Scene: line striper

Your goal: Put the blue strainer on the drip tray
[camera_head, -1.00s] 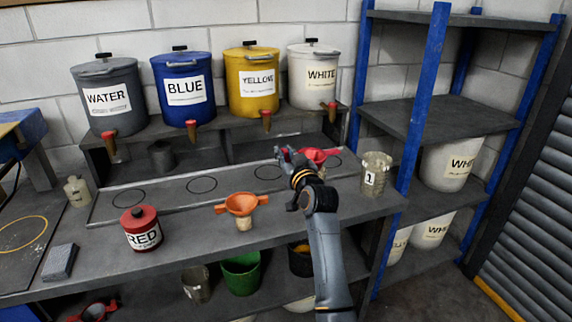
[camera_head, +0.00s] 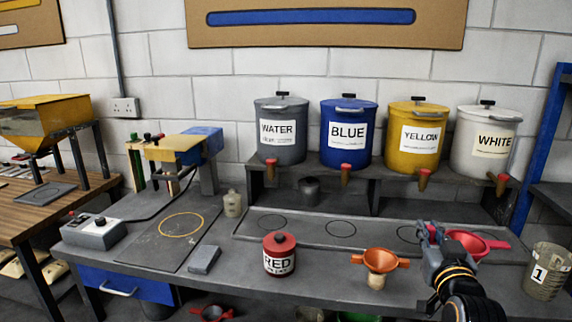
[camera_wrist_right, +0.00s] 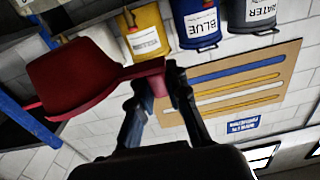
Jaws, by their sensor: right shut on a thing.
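My right gripper (camera_head: 430,236) is shut on the handle of a red strainer or funnel (camera_head: 474,243), held over the right part of the drip tray. In the right wrist view the red strainer (camera_wrist_right: 78,78) hangs off to the left of the fingers (camera_wrist_right: 155,88). The drip tray (camera_head: 307,230) is a long dark tray with marked circles, below the paint buckets. I see no blue strainer. An orange strainer (camera_head: 380,261) rests on a small jar in front of the tray. My left gripper is not in view.
Water, blue (camera_head: 348,135), yellow and white buckets with taps stand on a raised shelf behind the tray. A red can (camera_head: 279,256) stands in front of the tray, and a jug marked 1 (camera_head: 546,271) at the right. A grey block (camera_head: 204,260) lies at the left.

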